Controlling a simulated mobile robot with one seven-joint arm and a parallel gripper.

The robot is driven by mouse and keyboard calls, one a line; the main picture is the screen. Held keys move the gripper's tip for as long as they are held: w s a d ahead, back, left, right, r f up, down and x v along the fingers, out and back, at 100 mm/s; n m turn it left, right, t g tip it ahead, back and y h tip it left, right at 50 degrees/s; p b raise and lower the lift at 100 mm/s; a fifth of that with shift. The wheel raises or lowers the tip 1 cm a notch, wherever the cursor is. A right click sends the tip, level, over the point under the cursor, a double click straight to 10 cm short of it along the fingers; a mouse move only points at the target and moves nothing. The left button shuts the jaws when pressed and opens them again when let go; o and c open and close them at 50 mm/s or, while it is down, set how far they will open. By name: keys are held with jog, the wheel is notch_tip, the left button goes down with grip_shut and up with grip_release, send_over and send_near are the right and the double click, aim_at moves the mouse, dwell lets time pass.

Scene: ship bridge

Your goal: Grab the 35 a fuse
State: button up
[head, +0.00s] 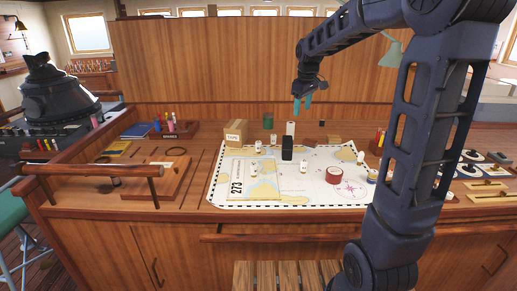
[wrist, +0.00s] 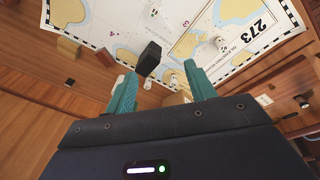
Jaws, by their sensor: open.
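Several small white fuse-like pieces stand on the chart (head: 225,190): one at left (head: 258,146), one near the front (head: 303,167), one at the right (head: 361,157). Their ratings are too small to read, so I cannot tell which is the 35 A fuse. In the wrist view one white piece (wrist: 147,84) shows between the fingers and another (wrist: 220,43) lies to the right. My gripper (head: 302,104) is open and empty, raised above the back of the chart; its teal fingers also show in the wrist view (wrist: 160,69).
A black block (head: 287,149) stands mid-chart, also in the wrist view (wrist: 148,58). A cardboard box (head: 236,132), a green cup (head: 268,121) and a white cylinder (head: 290,128) stand behind. A wooden rail runs along the front edge.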

jog(key=w+a+f+n+g, duration=0.1)
jog(key=w+a+f+n, duration=0.15)
jog(key=w+a, duration=0.2)
jog(key=w+a+f+n, duration=0.1)
jog(key=w+a+f, duration=0.2)
jog(key=w, duration=0.3)
jog(key=n+g, duration=0.1)
jog(key=n, duration=0.3)
send_over(258, 142)
jog(key=f, duration=1)
jog(key=shift+d+f, duration=0.3)
notch_tip(258, 142, down, 4)
jog(key=shift+f, duration=0.15)
jog(key=shift+w+a+f, duration=0.1)
jog(key=shift+f, duration=1.4)
jog(key=shift+w+a+f, duration=0.1)
jog(key=shift+f, duration=1.35)
jog(key=c, duration=1.1)
